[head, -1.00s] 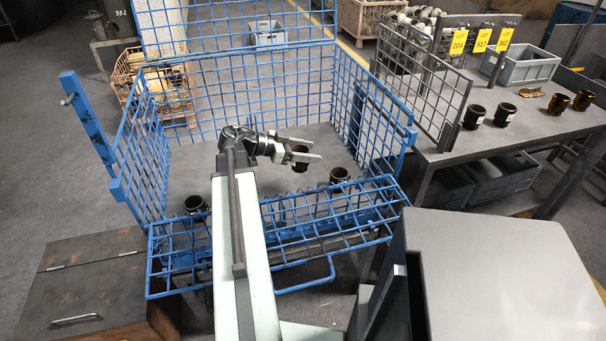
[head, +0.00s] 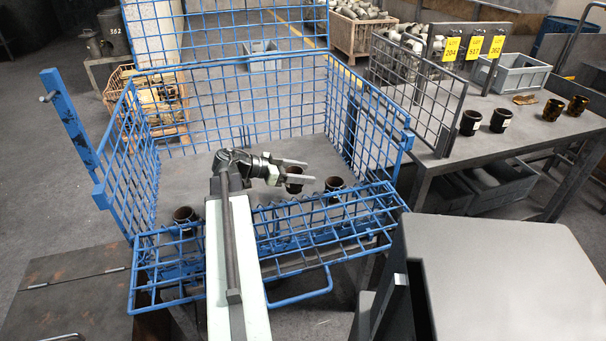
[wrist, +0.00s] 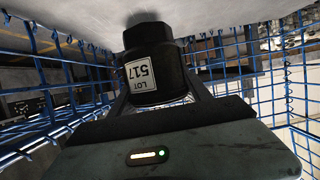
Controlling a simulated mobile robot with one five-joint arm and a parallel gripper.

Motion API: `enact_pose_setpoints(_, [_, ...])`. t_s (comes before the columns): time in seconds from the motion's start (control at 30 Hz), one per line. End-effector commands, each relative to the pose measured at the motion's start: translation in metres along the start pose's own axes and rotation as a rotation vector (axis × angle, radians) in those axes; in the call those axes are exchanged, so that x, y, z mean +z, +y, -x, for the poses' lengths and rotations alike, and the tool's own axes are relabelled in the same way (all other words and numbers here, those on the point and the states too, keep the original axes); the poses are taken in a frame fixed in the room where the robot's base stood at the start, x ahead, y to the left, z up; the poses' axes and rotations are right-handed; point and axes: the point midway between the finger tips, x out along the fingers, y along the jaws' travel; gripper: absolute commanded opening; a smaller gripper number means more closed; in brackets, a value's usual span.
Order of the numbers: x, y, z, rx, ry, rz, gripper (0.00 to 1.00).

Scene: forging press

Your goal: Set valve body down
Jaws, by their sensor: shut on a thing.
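My gripper (head: 304,172) is shut on a dark valve body (head: 294,186) inside the blue wire cage (head: 98,196). In the wrist view the held valve body (wrist: 155,62) sits between the fingers with a white label reading LOT 517. A pale grey surface lies close to its end; I cannot tell whether they touch. Two other dark valve bodies are in the cage: one (head: 334,187) just right of my gripper near the front, one (head: 185,218) at the front left, left of my arm.
The cage's front flap (head: 300,285) is folded down and its side walls stand up. The cage floor's back is clear.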

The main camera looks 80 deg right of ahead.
Motion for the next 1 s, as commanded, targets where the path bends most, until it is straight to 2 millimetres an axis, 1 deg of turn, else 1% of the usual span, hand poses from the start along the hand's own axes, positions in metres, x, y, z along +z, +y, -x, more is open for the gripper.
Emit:
enact_pose_setpoints(0.07, [0.003, 0.0, -0.002, 0.0, 0.001, 0.0, 0.0])
enact_pose_setpoints(0.17, [0.003, 0.0, -0.001, 0.0, 0.001, 0.0, 0.0])
enact_pose_setpoints(0.2, [0.003, 0.0, -0.002, 0.001, 0.0, 0.0, 0.65])
enact_pose_setpoints(0.23, [0.003, 0.0, -0.002, 0.001, 0.0, 0.0, 0.73])
enact_pose_setpoints(0.27, [0.003, 0.0, -0.002, 0.001, 0.0, 0.0, 0.78])
enact_pose_setpoints(0.57, [0.003, 0.0, -0.002, 0.001, 0.0, 0.0, 0.78])
enact_pose_setpoints(0.67, [-0.007, 0.0, 0.002, 0.001, 0.0, 0.0, 0.78])
enact_pose_setpoints(0.7, [-0.013, 0.001, 0.004, 0.001, 0.0, -0.001, 0.78])
enact_pose_setpoints(0.77, [-0.012, 0.0, 0.017, -0.002, 0.0, 0.001, 0.78])
enact_pose_setpoints(0.9, [-0.013, -0.001, 0.056, -0.003, 0.0, 0.002, 0.78])
enact_pose_setpoints(1.0, [-0.013, -0.001, 0.081, -0.002, 0.0, 0.0, 0.78])
